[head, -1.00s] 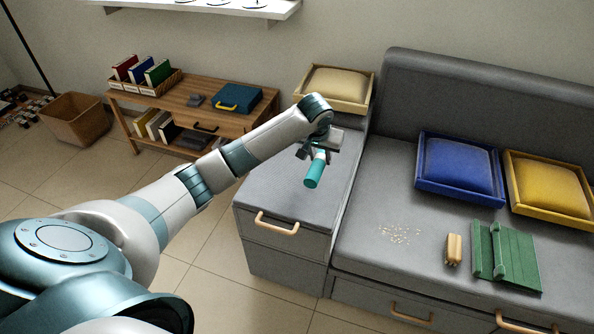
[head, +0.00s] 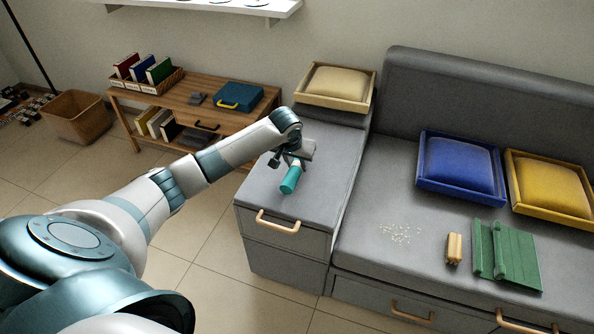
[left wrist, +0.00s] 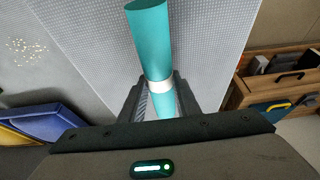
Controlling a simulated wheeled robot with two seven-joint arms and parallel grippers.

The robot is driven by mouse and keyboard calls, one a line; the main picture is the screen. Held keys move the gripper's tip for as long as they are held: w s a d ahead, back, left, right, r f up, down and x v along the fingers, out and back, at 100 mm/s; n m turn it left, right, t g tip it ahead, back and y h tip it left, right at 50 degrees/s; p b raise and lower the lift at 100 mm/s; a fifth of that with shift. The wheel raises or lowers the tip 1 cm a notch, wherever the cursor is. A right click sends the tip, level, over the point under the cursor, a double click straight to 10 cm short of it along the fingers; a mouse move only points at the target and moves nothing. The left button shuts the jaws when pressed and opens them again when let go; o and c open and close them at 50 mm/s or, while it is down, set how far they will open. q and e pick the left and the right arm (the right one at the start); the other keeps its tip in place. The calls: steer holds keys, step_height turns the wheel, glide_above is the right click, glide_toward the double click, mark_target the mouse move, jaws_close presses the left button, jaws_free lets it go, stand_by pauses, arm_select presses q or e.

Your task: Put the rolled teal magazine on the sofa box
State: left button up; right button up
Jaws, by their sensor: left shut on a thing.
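The rolled teal magazine (head: 291,180) is a teal cylinder with a pale band, seen also in the left wrist view (left wrist: 149,40). My left gripper (head: 294,162) is shut on it near the band, and the fingers show on either side of the roll in the left wrist view (left wrist: 158,92). The roll is tilted over the grey top of the sofa box (head: 262,188), the drawer unit at the sofa's left end. I cannot tell whether its lower end touches that top. My right gripper is not in view.
A tray with a beige cushion (head: 336,88) stands at the back of the box. Blue (head: 460,170) and yellow (head: 552,188) cushion trays, a brush (head: 454,249), crumbs (head: 400,233) and a green slatted piece (head: 506,255) lie on the sofa. A wooden shelf (head: 190,100) stands behind left.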

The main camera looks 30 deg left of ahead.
mark_target(297, 170)
arm_select(q)
step_height(297, 170, down, 2)
steer(key=shift+f, duration=0.65)
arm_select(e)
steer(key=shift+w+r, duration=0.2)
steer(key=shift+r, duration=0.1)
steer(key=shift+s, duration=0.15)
arm_select(q)
steer(key=o, duration=1)
steer(key=shift+f, duration=0.1)
steer(key=shift+o, duration=0.6)
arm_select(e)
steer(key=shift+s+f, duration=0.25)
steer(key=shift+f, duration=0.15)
